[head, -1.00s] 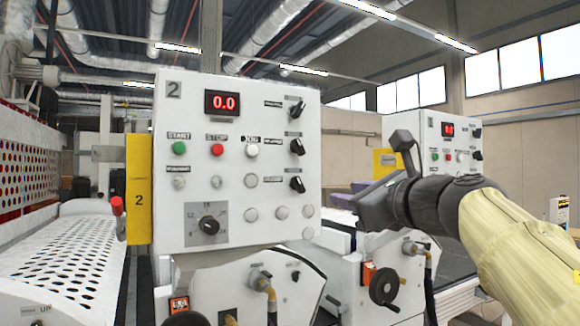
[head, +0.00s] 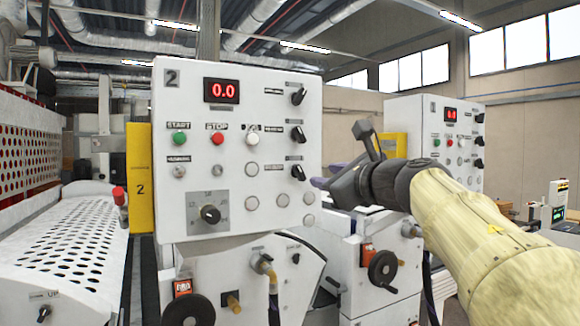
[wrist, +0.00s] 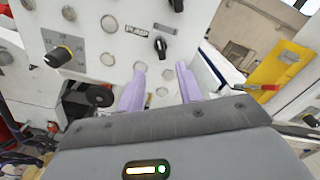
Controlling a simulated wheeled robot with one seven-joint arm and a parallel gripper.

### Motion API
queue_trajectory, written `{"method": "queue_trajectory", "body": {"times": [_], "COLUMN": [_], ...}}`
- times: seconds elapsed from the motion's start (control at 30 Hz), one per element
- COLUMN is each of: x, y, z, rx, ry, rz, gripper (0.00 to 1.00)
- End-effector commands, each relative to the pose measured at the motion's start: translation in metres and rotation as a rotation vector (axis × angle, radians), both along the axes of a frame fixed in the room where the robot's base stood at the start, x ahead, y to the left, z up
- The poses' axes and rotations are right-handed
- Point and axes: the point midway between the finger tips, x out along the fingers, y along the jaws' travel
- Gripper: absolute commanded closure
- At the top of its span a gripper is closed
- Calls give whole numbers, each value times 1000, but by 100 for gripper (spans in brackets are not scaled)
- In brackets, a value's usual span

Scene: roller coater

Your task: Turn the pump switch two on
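The white control panel marked 2 (head: 240,130) fills the middle of the head view. Three black rotary switches run down its right side. The lowest one (head: 298,172) is beside a small label. In the wrist view, a black switch (wrist: 160,46) with a white pointer mark sits beside a label reading PUMP (wrist: 136,28). My gripper (wrist: 160,78) has its two purple fingers apart with nothing held between them. The switch lies beyond the fingertips, apart from them. In the head view, my dark hand (head: 352,187) is right of the panel, near the lowest switch.
A larger round dial (head: 210,214) and several buttons sit on the same panel. A second similar panel (head: 432,135) stands behind my arm. Handwheels (head: 383,268) project below. A yellow plate (head: 140,178) and perforated guard (head: 75,240) are at left.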

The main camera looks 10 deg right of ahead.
Motion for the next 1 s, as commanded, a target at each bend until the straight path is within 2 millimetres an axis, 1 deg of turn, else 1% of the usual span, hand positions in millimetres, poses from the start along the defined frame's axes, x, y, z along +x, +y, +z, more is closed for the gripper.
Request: {"method": "queue_trajectory", "body": {"times": [0.03,0.1,0.4,0.5,0.6,0.7,0.93,0.97,1.0], "x": [10,21,71,85,93,97,97,97,97], "y": [3,7,23,28,31,32,31,31,31], "z": [2,3,2,2,2,0,0,0,0], "rx": [0,1,0,2,0,0,0,0,0], "ry": [2,2,2,2,0,0,0,0,0], "rz": [3,0,1,2,1,0,-1,-1,-1], "gripper": [65,65,65,65,65,65,65,68,76]}}
